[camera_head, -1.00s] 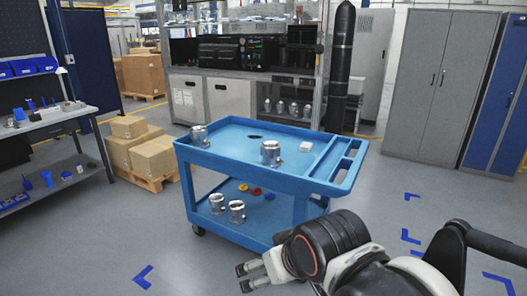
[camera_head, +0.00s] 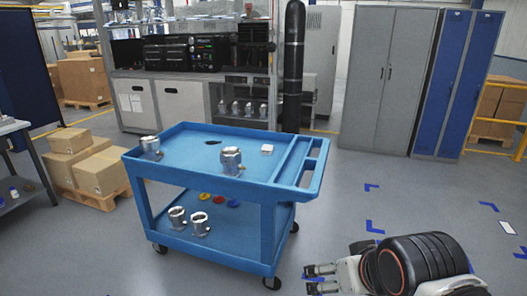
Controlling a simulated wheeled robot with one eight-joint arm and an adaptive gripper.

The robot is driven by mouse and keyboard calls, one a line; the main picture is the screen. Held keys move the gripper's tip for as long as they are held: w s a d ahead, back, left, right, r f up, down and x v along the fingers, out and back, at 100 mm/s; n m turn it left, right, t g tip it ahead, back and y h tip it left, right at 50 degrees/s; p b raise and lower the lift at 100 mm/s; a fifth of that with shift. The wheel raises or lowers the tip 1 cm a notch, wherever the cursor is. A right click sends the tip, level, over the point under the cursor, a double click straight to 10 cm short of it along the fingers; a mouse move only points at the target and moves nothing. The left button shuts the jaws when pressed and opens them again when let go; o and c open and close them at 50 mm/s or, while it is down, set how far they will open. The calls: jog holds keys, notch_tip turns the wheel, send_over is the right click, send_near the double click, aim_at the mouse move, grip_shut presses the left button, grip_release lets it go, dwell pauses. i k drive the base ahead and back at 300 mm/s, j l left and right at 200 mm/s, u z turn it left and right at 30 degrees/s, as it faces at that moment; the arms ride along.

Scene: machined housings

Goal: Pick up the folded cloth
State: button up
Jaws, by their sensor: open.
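A small white block-like item (camera_head: 267,149), which looks like the folded cloth, lies on the top tray of the blue cart (camera_head: 190,172), right of centre near the far edge. It is small in view, so its folds cannot be made out. My gripper (camera_head: 308,279) is at the bottom of the view, low and to the right of the cart. Its fingers point left, apart and empty. It is well away from the white item and touches nothing that I can see.
Metal housings stand on the cart's top (camera_head: 231,160) and lower shelf (camera_head: 177,218). A dark flat thing (camera_head: 213,142) lies on the top. Boxes (camera_head: 100,170) on a pallet are at left, grey cabinets (camera_head: 388,85) behind.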

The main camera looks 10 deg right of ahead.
aim_at(267, 149)
jog(key=i+l+u, duration=0.1)
jog(key=i+l, duration=0.4)
jog(key=i, duration=0.15)
jog(key=i+l+u, duration=0.1)
jog(key=i+l, duration=0.5)
jog(key=i+l+u, duration=0.15)
jog(key=i+l, duration=0.45)
jog(key=i+l+u, duration=0.1)
jog(key=i+l, duration=0.55)
jog(key=i+l+u, duration=0.1)
jog(key=i+l, duration=0.45)
jog(key=l, duration=0.25)
